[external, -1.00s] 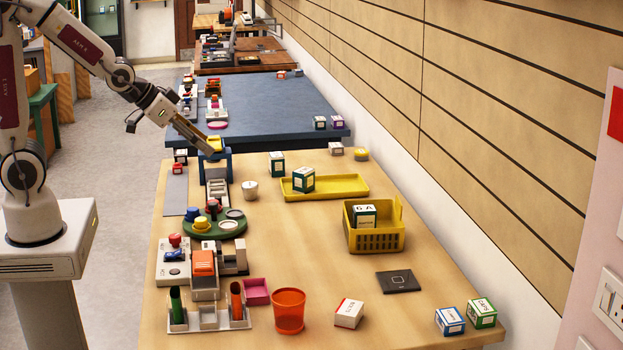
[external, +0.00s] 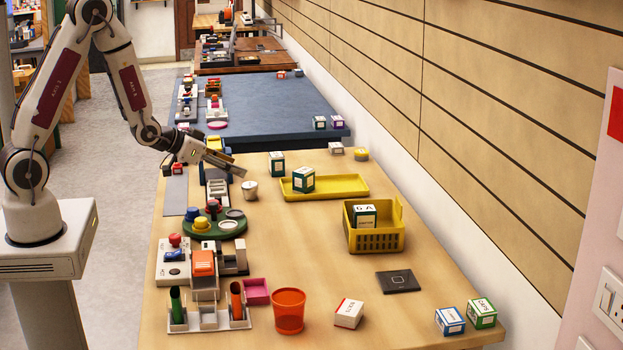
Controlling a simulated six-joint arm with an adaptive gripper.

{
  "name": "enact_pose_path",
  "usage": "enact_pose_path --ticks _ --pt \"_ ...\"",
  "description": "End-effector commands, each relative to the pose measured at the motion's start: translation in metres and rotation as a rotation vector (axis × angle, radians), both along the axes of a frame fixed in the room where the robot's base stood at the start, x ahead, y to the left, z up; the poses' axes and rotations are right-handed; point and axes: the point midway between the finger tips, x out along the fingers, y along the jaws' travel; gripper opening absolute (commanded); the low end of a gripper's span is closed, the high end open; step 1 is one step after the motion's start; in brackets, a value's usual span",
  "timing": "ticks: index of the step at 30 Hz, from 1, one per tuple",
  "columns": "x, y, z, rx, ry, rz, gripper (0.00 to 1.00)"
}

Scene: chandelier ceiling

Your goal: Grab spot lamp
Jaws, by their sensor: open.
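My gripper (external: 240,169) hangs over the far left part of the wooden table, its fingers pointing right and slightly down. It is open and nothing shows between its fingers. A small white round cup-like thing (external: 250,191) stands on the table just below and to the right of the fingertips, with a visible gap to them in the picture. It may be the spot lamp, but it is too small to be sure. No other thing in view is clearly a lamp.
A green round tray (external: 226,233) with coloured knobs lies in front of the white thing. A yellow tray (external: 345,187) bearing a box (external: 303,180) is to the right. A yellow basket (external: 375,241) stands farther right. The table's middle is clear.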

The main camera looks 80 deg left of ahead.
Motion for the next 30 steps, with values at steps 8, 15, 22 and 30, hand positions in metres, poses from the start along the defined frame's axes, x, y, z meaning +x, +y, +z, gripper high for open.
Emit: enact_pose_path --ticks 8,15,22,30 --pt "-0.002 0.028 -0.038 0.003 -0.067 0.039 0.54" --pt "-0.008 0.046 -0.063 0.006 -0.128 0.068 0.54" --pt "-0.012 0.053 -0.074 0.008 -0.159 0.083 0.54" --pt "-0.013 0.054 -0.074 0.009 -0.163 0.084 0.54"
